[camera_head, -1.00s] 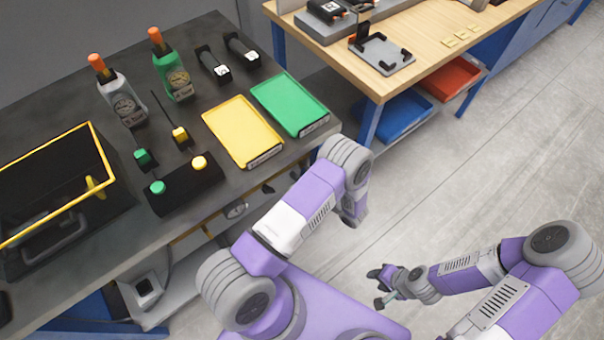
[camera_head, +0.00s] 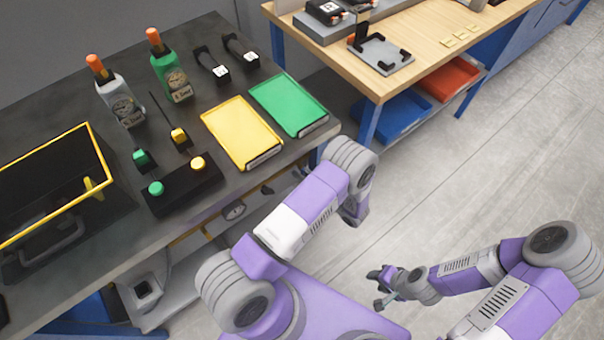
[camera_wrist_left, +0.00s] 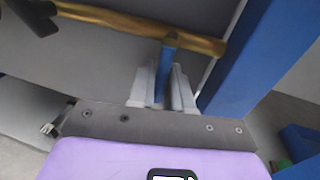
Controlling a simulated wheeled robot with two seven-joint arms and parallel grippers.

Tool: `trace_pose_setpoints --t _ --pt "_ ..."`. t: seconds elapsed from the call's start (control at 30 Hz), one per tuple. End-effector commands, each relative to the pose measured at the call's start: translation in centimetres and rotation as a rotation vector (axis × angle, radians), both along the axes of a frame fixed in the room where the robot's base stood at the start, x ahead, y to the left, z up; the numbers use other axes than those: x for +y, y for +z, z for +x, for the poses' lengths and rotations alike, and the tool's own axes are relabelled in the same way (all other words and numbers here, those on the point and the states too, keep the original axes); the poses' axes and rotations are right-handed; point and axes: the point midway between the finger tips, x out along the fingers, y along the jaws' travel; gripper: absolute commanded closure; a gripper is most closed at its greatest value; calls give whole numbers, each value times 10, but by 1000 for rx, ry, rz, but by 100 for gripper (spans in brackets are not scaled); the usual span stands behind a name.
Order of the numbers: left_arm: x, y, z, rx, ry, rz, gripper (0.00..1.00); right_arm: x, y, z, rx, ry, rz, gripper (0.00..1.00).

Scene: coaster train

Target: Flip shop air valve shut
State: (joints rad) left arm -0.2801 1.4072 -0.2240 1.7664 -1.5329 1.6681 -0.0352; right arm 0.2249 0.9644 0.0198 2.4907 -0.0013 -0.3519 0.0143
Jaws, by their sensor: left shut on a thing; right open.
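In the left wrist view, a brass-coloured pipe (camera_wrist_left: 120,20) runs under the bench. A blue valve lever (camera_wrist_left: 169,55) stands out from it, crosswise to the pipe in the picture. My left gripper (camera_wrist_left: 164,88) is shut on this lever, with one pale finger on each side of it. In the head view my left gripper is hidden by my arm and the bench edge; only part of the yellowish pipe (camera_head: 190,232) and a round gauge (camera_head: 234,210) show under the bench. My right gripper (camera_head: 379,287) is open and empty above the floor, away from the bench.
A blue bench leg (camera_wrist_left: 240,60) stands close right of my left gripper. Open floor lies right.

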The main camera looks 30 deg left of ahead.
Motion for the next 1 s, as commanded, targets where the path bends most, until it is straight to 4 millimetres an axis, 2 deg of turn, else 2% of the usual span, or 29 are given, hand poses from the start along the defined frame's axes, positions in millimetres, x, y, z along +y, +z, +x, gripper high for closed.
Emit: trace_pose_setpoints --t 0.03,0.13,0.47,0.8,1.0 --pt "-1 0 0 -1 -1 -3 78 0 0 0 0 0 0 57" --pt "-1 0 0 -1 -1 -3 64 0 0 0 0 0 0 57" --pt "-4 0 0 0 -2 -1 64 0 1 0 0 0 0 57" --pt "-56 2 -10 -2 -5 -2 64 0 10 0 0 0 0 57" --pt "-73 2 -14 -2 -3 -1 64 0 12 0 0 0 0 57"
